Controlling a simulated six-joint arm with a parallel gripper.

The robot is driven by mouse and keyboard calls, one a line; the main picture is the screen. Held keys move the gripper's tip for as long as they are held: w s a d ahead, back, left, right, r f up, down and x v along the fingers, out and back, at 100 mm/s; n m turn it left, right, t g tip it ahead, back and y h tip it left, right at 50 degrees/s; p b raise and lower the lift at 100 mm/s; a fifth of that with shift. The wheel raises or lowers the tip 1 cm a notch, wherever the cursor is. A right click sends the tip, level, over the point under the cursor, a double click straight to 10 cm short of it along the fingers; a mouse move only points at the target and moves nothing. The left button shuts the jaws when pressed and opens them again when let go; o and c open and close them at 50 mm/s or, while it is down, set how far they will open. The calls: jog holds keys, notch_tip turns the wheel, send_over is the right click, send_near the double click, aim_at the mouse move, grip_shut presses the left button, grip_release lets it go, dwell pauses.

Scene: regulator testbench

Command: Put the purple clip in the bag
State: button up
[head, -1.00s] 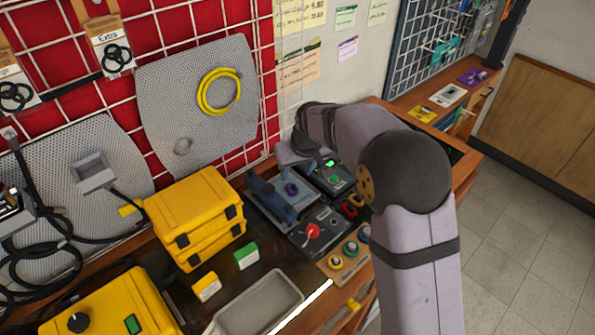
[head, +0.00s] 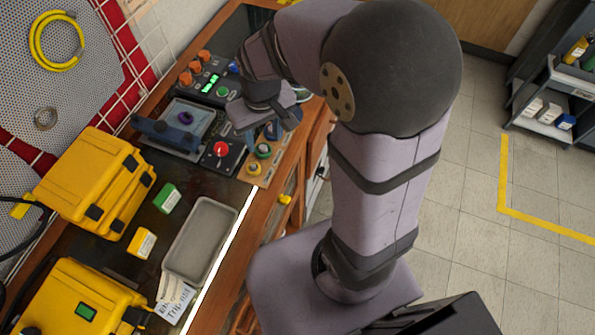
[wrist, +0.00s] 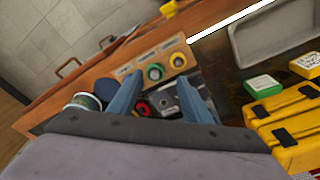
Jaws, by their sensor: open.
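A small purple piece (head: 185,117) lies on a blue-grey framed fixture (head: 165,130) on the bench in the head view; I cannot tell for sure that it is the clip. My gripper (head: 262,132) is to the right of it, above the bench's front edge by a panel of coloured buttons. In the wrist view my gripper (wrist: 156,92) has its two blue fingers apart, with nothing held between them. Red and black parts show between and beyond the fingers. I cannot make out a bag in the current views.
A red-knob box (head: 221,150) and a button panel (head: 261,160) sit close to the gripper. Yellow cases (head: 95,185), a green-and-white box (head: 167,197), a yellow-and-white box (head: 142,242) and an empty grey tray (head: 203,240) stand nearer. A trolley (head: 555,95) stands at right.

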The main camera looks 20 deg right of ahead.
jog(key=s+d+f+m+g, duration=0.1)
jog(key=s+d+f, duration=0.1)
jog(key=s, duration=0.9)
jog(key=shift+s+d+f, duration=0.15)
jog(key=shift+s+d, duration=0.05)
jog(key=shift+d, duration=0.7)
jog(key=shift+o, duration=0.5)
